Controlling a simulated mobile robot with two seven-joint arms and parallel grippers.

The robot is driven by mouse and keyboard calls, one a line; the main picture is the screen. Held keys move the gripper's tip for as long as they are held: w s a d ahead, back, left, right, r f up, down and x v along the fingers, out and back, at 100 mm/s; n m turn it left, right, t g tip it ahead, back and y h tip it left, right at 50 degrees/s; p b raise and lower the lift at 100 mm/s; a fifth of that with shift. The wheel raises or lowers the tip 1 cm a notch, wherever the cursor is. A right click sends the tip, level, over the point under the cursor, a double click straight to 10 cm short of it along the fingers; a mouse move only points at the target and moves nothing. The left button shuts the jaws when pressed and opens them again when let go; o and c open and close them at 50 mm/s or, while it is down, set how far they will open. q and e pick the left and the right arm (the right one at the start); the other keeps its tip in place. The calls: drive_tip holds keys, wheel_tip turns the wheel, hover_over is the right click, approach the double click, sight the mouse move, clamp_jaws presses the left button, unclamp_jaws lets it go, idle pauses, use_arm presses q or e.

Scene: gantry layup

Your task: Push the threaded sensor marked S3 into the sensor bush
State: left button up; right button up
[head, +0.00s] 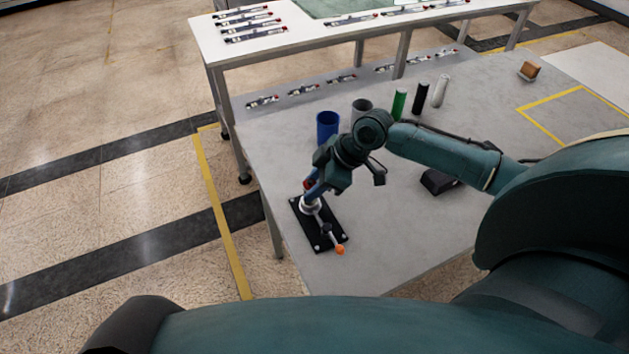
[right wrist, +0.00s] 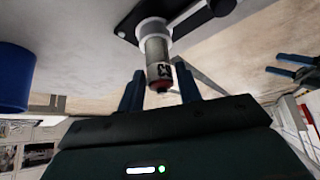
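The threaded sensor S3 (right wrist: 158,58) shows in the right wrist view as a grey cylinder with a dark mark and a red end. Its other end meets the pale ring of the sensor bush (right wrist: 152,27); how deep it sits I cannot tell. My right gripper (right wrist: 160,80) has its two blue fingers close against both sides of the sensor, seemingly shut on it. In the head view my right gripper (head: 309,186) is above the bush (head: 311,205) and largely hides the sensor. My left gripper (right wrist: 290,67) shows at the right wrist view's edge, its fingers apart and empty.
The bush stands on a black plate (head: 328,236) with an orange-tipped lever (head: 340,249). A blue cup (head: 327,126), grey cup (head: 361,108), green cylinder (head: 398,103) and black cylinder (head: 420,98) stand behind. The front right table is clear.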

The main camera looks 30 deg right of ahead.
drive_tip(key=o, duration=0.3)
drive_tip(key=shift+o, duration=0.2)
use_arm(q)
drive_tip(key=shift+s+a+f+b, duration=0.1)
drive_tip(key=shift+f+b, duration=0.35)
drive_tip(key=shift+f, duration=0.1)
use_arm(e)
drive_tip(key=v, duration=1.3)
drive_tip(key=shift+s+r, duration=0.1)
